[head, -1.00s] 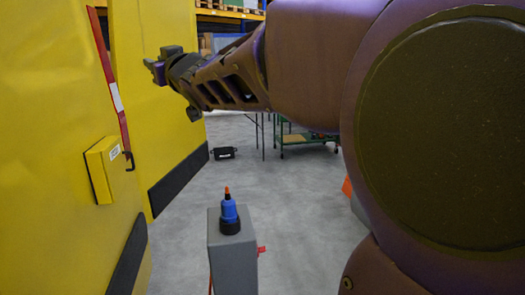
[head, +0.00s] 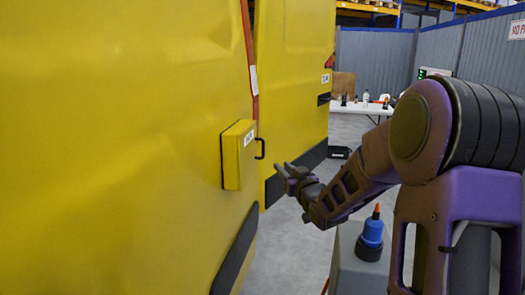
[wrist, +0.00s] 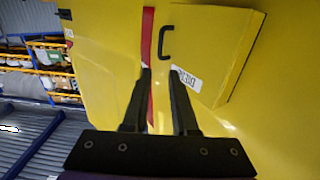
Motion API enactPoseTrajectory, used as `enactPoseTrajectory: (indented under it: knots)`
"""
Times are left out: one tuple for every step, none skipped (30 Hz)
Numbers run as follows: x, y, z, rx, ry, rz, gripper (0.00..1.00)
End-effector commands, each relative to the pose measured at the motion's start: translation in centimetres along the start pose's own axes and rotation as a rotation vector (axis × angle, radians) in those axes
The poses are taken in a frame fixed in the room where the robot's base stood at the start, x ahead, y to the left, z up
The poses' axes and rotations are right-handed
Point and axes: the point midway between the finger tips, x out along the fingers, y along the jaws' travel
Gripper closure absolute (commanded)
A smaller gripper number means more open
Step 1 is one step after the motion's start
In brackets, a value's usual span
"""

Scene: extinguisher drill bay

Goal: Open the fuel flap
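The fuel flap (head: 233,160) is a yellow box-like panel with a white label, standing out from the yellow vehicle side. It looks shut. Its black handle (head: 261,148) is on the right edge. In the wrist view the flap (wrist: 228,45) is at upper right, with the handle (wrist: 165,42) beyond my fingertips. My gripper (head: 284,171) is just right of the handle and a little lower in the head view. In the wrist view my gripper (wrist: 160,73) has its two fingers apart with nothing between them. The handle appears apart from the fingers.
A grey pedestal (head: 352,262) with a blue bottle (head: 371,235) stands below my arm. Another yellow vehicle panel (head: 290,80) is behind the flap. A black case (head: 339,152) lies on the floor, and a white table (head: 362,107) stands at the back.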

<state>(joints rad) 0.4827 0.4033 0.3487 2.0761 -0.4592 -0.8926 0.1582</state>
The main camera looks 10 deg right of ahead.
Motion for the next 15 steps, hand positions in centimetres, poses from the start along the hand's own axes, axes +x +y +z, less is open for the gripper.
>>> enactPoseTrajectory:
  knots:
    - [0.9, -0.1, 0.1, 0.002, 0.001, -0.001, 0.74]
    - [1.5, -0.1, 0.1, 0.001, 0.001, -0.001, 0.74]
    - [2.3, -0.1, 0.1, 0.001, 0.000, -0.002, 0.74]
    - [3.0, -0.1, 0.1, 0.001, 0.001, -0.003, 0.74]
    - [3.6, -0.1, 0.1, 0.001, 0.000, -0.003, 0.74]
    - [4.5, -0.1, 0.1, 0.002, 0.001, -0.002, 0.74]
    - [5.1, -0.1, 0.1, 0.002, 0.001, -0.002, 0.74]
    - [5.7, -0.1, 0.1, 0.002, -0.001, -0.002, 0.74]
    - [6.5, -0.1, 0.1, 0.002, 0.000, -0.003, 0.74]
    - [7.1, -0.1, 0.1, 0.002, 0.000, -0.002, 0.74]
    - [7.7, -0.1, 0.1, 0.002, 0.000, -0.002, 0.74]
    - [8.5, -0.1, 0.1, 0.002, 0.000, -0.002, 0.74]
    - [9.0, -0.1, 0.1, 0.001, 0.000, -0.002, 0.74]
    - [9.6, -0.1, 0.1, 0.002, 0.000, -0.003, 0.74]
    - [10.3, -0.1, 0.1, 0.002, 0.000, -0.002, 0.74]
